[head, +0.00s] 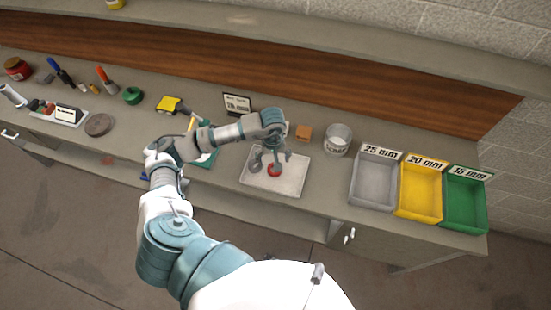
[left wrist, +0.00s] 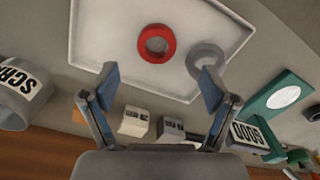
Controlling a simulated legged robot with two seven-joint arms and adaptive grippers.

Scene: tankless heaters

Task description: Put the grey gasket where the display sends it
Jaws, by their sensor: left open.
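The grey gasket (left wrist: 205,57) is a flat ring lying on the white tray (left wrist: 95,40), near its edge, in the left wrist view. My left finger on the right of that view covers part of it. A red ring (left wrist: 156,43) lies beside it on the tray and also shows in the head view (head: 274,171). My left gripper (head: 271,163) is open and empty above the tray; its spread fingers show in the left wrist view (left wrist: 160,85).
To the right stand a grey bin (head: 375,199) marked 25 mm, a yellow bin (head: 418,205) marked 20 mm and a green bin (head: 466,214) marked 15 mm. A scrap bucket (head: 338,139) and a brown block (head: 304,132) sit behind the tray. Several tools lie left.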

